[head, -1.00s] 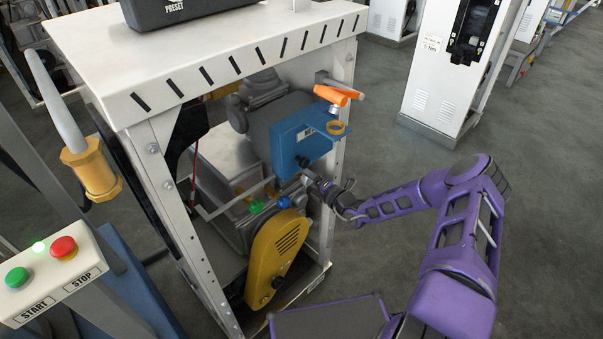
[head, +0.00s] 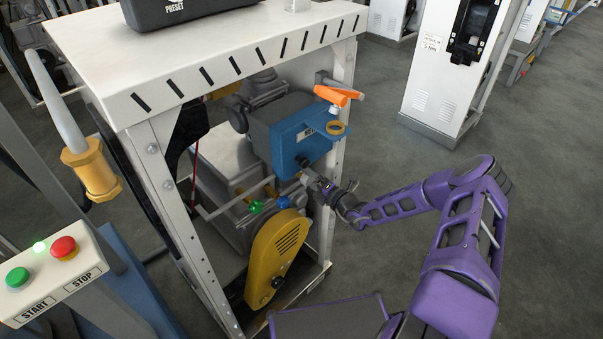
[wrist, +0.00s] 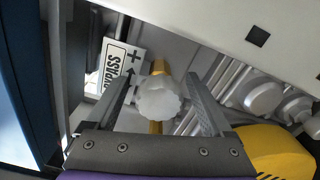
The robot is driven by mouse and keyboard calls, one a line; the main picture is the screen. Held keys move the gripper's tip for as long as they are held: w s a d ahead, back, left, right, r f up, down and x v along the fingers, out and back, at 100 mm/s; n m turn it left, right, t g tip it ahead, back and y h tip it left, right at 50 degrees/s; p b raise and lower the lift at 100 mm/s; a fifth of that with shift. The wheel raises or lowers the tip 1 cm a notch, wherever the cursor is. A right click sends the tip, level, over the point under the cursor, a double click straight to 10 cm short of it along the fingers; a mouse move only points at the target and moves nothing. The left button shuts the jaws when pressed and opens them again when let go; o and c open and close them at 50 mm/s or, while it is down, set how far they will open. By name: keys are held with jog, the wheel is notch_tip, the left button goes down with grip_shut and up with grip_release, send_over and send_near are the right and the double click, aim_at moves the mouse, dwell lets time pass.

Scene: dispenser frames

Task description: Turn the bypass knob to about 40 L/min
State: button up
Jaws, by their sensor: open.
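A pale, lobed knob (wrist: 158,98) sits in the middle of the wrist view, with a brass-coloured fitting behind it. Beside it is a white label (wrist: 118,70) with a plus sign, an arrow and rotated lettering, partly covered by the left finger. My gripper (wrist: 158,84) is open, with one finger on each side of the knob; a gap shows on both sides, and I cannot tell if either finger touches. In the head view my gripper (head: 308,178) reaches into the dispenser frame below the blue box (head: 300,135); the knob is not clear there.
An orange-handled lever (head: 332,95) and a frame post (head: 340,120) are above and right. Open floor lies right of the frame.

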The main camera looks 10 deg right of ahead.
jog(key=p+v, duration=0.1)
jog(key=v, duration=1.5)
jog(key=shift+s, duration=0.2)
jog(key=shift+d+p, duration=0.1)
jog(key=shift+p, duration=0.2)
